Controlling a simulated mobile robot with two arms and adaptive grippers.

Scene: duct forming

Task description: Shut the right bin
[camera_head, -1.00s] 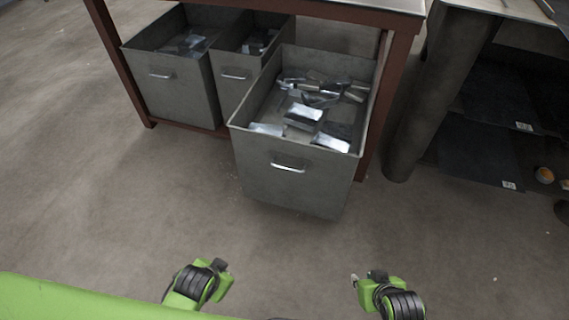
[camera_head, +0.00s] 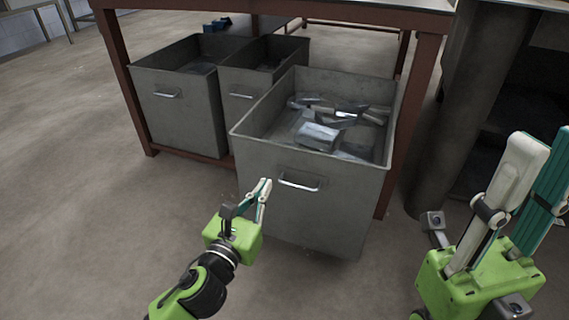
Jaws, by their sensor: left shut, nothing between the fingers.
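The right bin (camera_head: 262,168) is a grey metal box holding several shiny metal pieces (camera_head: 318,137). It stands pulled out from under the red-framed table, its front well ahead of the other two bins. Its silver handle (camera_head: 299,183) is on the front face. My left gripper (camera_head: 265,188) is shut and empty, in front of the bin's front face, just left of the handle; I cannot tell whether it touches.
The left bin (camera_head: 181,118) and middle bin (camera_head: 237,108) sit back under the table (camera_head: 428,100). A red table leg stands right of the right bin. A thick grey cylinder (camera_head: 452,110) stands farther right. The floor at left is clear.

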